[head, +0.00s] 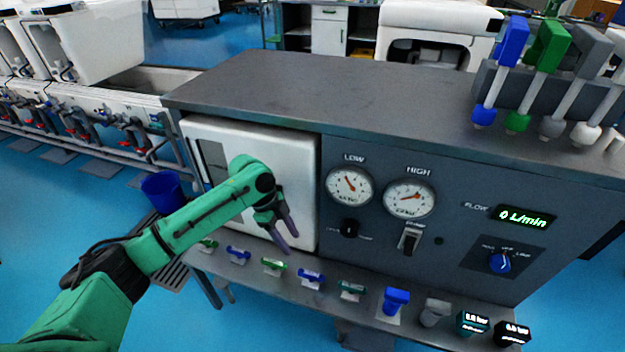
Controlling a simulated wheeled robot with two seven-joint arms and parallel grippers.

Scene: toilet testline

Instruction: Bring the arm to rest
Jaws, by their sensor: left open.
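My left arm comes in from the lower left, green with dark joints. Its gripper (279,226) is open and empty, with its two grey-purple fingers pointing down. It hangs in front of the white panel (298,170) at the left of the grey test bench (290,85), above the bench's front ledge. No object is between the fingers. My right gripper is not in view.
The ledge below holds several green and blue fittings (311,278), a blue piece (396,302) and small displays (472,322). Gauges (408,198) and a power switch (409,240) are on the bench face. A rack of coloured handles (545,45) stands on top. A blue bucket (163,191) is at left.

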